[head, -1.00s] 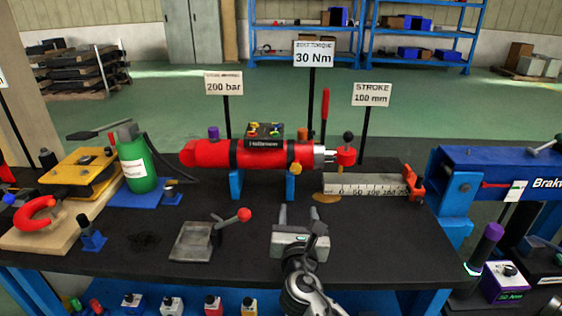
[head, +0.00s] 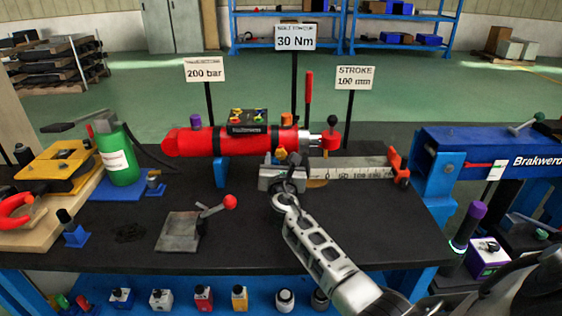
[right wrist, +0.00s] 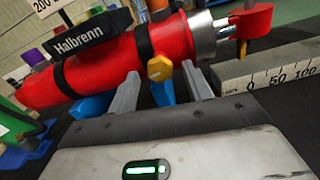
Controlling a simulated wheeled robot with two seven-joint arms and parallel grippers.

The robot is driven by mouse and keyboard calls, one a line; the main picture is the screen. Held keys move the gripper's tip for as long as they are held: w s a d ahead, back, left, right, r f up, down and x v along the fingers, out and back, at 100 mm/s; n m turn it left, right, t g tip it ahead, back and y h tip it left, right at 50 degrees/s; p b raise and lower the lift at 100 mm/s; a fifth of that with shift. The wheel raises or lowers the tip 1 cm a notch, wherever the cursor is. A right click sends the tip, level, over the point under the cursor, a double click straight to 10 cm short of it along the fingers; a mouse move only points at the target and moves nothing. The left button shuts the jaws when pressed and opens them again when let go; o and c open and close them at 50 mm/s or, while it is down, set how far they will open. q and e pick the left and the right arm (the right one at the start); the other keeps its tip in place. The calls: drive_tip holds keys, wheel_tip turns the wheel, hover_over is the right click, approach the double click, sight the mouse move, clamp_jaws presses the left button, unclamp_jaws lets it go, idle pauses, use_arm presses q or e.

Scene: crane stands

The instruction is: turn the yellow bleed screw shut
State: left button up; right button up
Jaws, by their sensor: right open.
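The yellow bleed screw (right wrist: 160,68) sticks out from the front of the red cylinder (right wrist: 95,75), near its silver end collar. It also shows small in the head view (head: 282,153), just past my right gripper (head: 283,162). In the right wrist view, my right gripper (right wrist: 160,84) is open, with one grey finger to each side of the screw's line. I see gaps between the screw and both fingers. Whether the fingertips reach level with the screw, I cannot tell. My left gripper is not in view.
A stroke ruler (head: 350,172) lies right of my right gripper. A blue stand (head: 221,171) holds the cylinder up. A lever with a red knob (head: 230,202) stands nearer on the black bench, and a green bottle (head: 117,155) stands left. The front middle of the bench is clear.

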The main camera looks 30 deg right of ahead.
drive_tip(key=shift+w+d, duration=0.15)
drive_tip(key=shift+w, duration=0.1)
drive_tip(key=c, duration=1)
